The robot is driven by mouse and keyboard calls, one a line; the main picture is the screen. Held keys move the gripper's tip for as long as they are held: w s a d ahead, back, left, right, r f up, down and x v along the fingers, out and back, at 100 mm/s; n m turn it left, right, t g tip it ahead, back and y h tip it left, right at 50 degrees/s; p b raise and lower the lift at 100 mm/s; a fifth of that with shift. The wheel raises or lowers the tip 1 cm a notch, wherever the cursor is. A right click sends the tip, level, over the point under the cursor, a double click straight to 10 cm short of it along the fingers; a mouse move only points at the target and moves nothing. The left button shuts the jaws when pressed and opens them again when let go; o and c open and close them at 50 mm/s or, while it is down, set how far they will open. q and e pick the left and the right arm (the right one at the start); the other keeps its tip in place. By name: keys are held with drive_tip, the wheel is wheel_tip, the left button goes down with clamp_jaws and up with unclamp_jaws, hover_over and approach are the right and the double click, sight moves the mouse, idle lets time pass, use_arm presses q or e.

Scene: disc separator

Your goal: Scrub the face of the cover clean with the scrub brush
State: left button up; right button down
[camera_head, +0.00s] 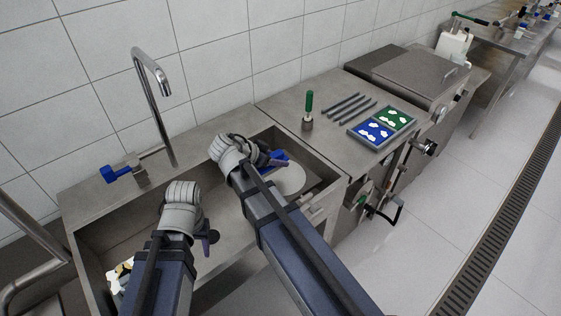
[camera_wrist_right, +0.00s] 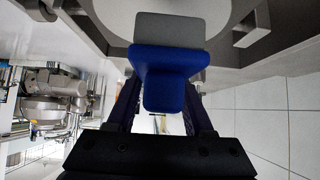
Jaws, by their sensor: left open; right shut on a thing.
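The cover (camera_head: 292,181) looks like a pale round disc at the right end of the sink, partly hidden by my right arm. It also fills the top of the right wrist view (camera_wrist_right: 108,14). My right gripper (camera_wrist_right: 163,108) is shut on the blue handle of the scrub brush (camera_wrist_right: 165,68). The brush's grey block (camera_wrist_right: 168,28) overlaps the disc in that view; I cannot tell whether it touches. In the head view a bit of the blue brush (camera_head: 279,155) shows beside the right gripper. My left gripper (camera_head: 209,240) is open and empty over the sink, left of the cover.
The steel sink (camera_head: 72,245) has raised walls around the work. A tap (camera_head: 150,100) with a blue lever stands behind it. On the counter to the right are a green-handled tool (camera_head: 308,108), several grey bars (camera_head: 345,106), and a blue and green tray (camera_head: 368,145).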

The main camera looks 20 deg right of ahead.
drive_tip(key=shift+w+a+f, duration=0.25)
drive_tip(key=shift+w+f, duration=0.25)
drive_tip(key=shift+w, duration=0.15)
drive_tip(key=shift+r, duration=0.1)
wheel_tip(320, 180, down, 4)
drive_tip(key=b, duration=0.4)
drive_tip(key=shift+s+f+b, duration=0.15)
drive_tip(key=shift+f+b, duration=0.1)
drive_tip(key=shift+b, duration=0.05)
drive_tip(key=d, duration=0.2)
drive_tip(key=w+d, duration=0.1)
drive_tip(key=d, duration=0.1)
drive_tip(key=w+d, duration=0.1)
drive_tip(key=d, duration=0.1)
drive_tip(key=shift+r, duration=0.25)
use_arm(q)
drive_tip(key=shift+f, duration=2.45)
use_arm(e)
drive_tip(key=shift+w+d, duration=0.3)
drive_tip(key=shift+d, duration=0.45)
drive_tip(key=c, duration=0.8)
unclamp_jaws()
drive_tip(key=shift+c, duration=0.2)
clamp_jaws()
